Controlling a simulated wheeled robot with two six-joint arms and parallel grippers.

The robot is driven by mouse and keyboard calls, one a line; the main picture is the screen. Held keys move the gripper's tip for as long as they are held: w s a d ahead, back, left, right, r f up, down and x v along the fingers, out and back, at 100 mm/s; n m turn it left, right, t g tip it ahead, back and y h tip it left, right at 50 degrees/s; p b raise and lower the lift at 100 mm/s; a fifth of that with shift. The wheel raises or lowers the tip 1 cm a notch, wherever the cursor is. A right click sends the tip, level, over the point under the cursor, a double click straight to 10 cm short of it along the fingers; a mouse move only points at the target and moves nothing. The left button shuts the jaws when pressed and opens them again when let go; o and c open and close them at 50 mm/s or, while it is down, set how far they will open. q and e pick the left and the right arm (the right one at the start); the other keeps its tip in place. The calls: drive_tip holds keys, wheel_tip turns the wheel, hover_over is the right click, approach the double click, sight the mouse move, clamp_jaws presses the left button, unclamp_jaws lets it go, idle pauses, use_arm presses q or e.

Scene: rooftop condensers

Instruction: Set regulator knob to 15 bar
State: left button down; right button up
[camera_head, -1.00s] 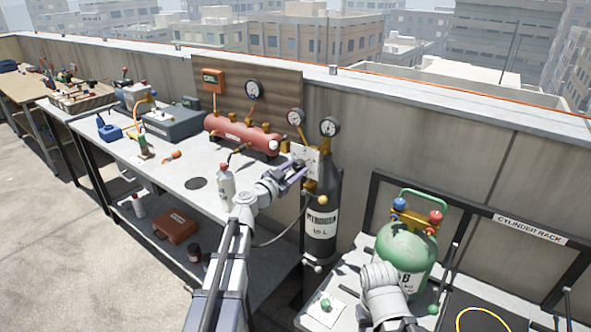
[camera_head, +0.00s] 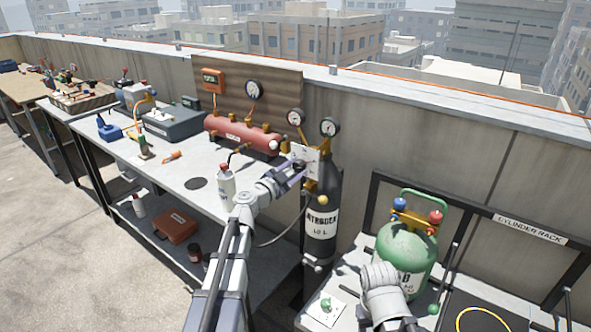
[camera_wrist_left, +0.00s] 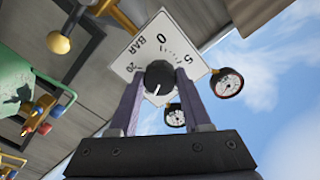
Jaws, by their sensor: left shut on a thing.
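The regulator knob (camera_wrist_left: 158,75) is dark and round with a short white mark, which points toward the lower edge in the left wrist view. It sits on a white dial plate (camera_wrist_left: 135,68) printed BAR, with 0, 5 and 20 legible; the other numbers are hidden. In the head view the plate (camera_head: 313,158) is at the top of the black nitrogen cylinder (camera_head: 322,225). My left gripper (camera_head: 297,167) is at the plate, its two fingers on either side of the knob and shut on it, also in the left wrist view (camera_wrist_left: 159,82). My right gripper's fingers do not show.
Two round gauges (camera_head: 295,117) (camera_head: 329,128) stand above the plate. A red tank (camera_head: 240,136) and a white bottle (camera_head: 226,187) are on the bench left of my left arm. A green cylinder (camera_head: 408,255) stands to the right, behind my right arm.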

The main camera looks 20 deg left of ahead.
use_arm(q)
drive_tip(key=shift+c, duration=1.8)
unclamp_jaws()
drive_tip(key=v, duration=0.8)
drive_tip(key=shift+d, duration=0.1)
